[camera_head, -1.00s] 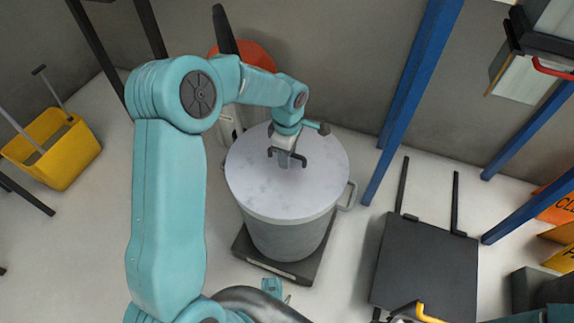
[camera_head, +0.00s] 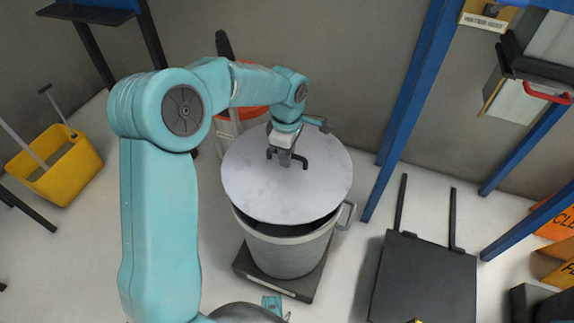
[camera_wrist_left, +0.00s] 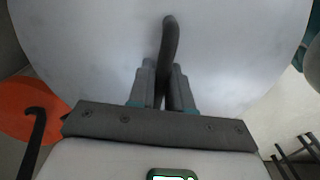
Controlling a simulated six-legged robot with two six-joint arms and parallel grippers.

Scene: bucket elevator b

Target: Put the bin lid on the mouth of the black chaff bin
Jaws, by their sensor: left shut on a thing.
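The bin lid (camera_head: 262,192) is a flat, round grey disc with a dark bar handle (camera_head: 303,162) on top. My left gripper (camera_head: 287,157) is shut on that handle. The lid is above a grey metal bin (camera_head: 282,258), with a dark gap between the lid's near edge and the rim. In the left wrist view, the fingers (camera_wrist_left: 163,88) straddle the dark handle (camera_wrist_left: 170,42), and the lid (camera_wrist_left: 90,55) fills most of the picture. The bin's outside is grey; I see no plainly black bin.
The grey bin stands on a dark low base (camera_head: 252,272). A yellow bucket (camera_head: 65,172) is at left. An orange object (camera_head: 243,113) is behind the lid. Blue posts (camera_head: 408,95) and a dark platform (camera_head: 425,280) are at right. Pale floor is open between the bucket and bin.

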